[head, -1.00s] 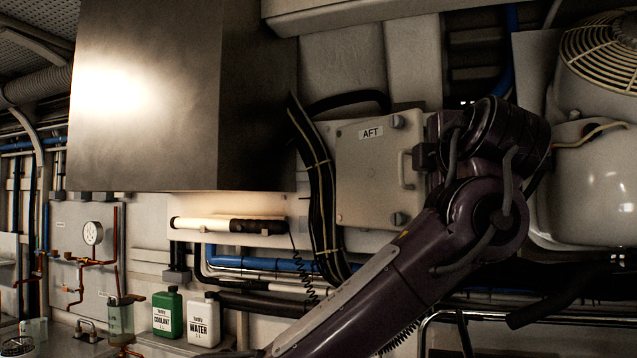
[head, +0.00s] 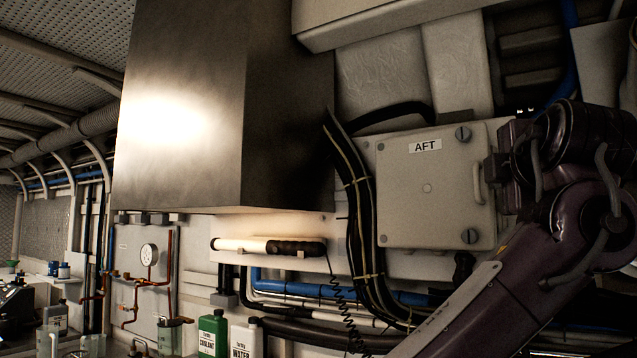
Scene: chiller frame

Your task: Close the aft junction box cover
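The aft junction box cover (head: 428,205) is a pale square panel labelled AFT, right of centre in the head view. It lies flat over or close to its box (head: 497,132); I cannot tell if a gap remains. Slotted round fasteners sit at its upper right (head: 462,133) and lower right (head: 470,236) corners. A pale handle (head: 478,184) stands at its right edge. My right gripper (head: 492,168) is at the handle, coming from the right. Its fingers are dark and partly hidden, so their opening and any grip are unclear. My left gripper is out of view.
A large metal cabinet (head: 190,110) juts out at left. Black cables (head: 352,190) run down beside the box's left edge. A lamp tube (head: 265,246), blue pipe (head: 300,288), green coolant bottle (head: 212,334) and white water bottle (head: 245,340) are below.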

